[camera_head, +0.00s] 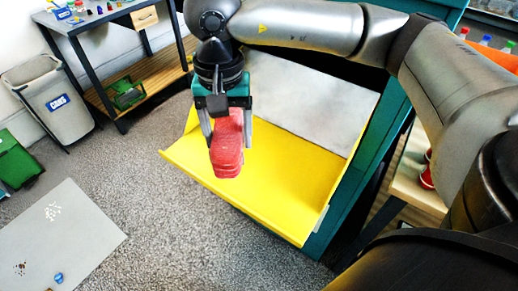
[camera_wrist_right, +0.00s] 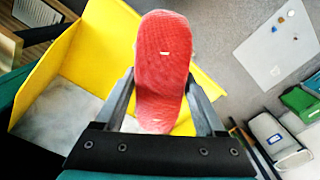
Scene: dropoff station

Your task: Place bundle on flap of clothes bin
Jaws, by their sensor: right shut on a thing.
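A red folded bundle (camera_head: 227,158) is held between the fingers of my right gripper (camera_head: 228,135). The bundle hangs over the yellow flap (camera_head: 285,180) of the teal clothes bin (camera_head: 345,198). In the right wrist view the bundle (camera_wrist_right: 163,60) sits between the two fingers of the gripper (camera_wrist_right: 163,95), with the yellow flap (camera_wrist_right: 100,45) behind it. The flap is open and tilted out, with a grey-white panel (camera_head: 310,100) behind it. I cannot tell whether the bundle touches the flap. My left gripper is not in view.
A grey bin (camera_head: 50,98) and a green crate (camera_head: 18,160) stand at the left. A workbench (camera_head: 110,20) with a lower wooden shelf is at the back left. A light mat (camera_head: 70,235) lies on the carpet. The carpet before the flap is clear.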

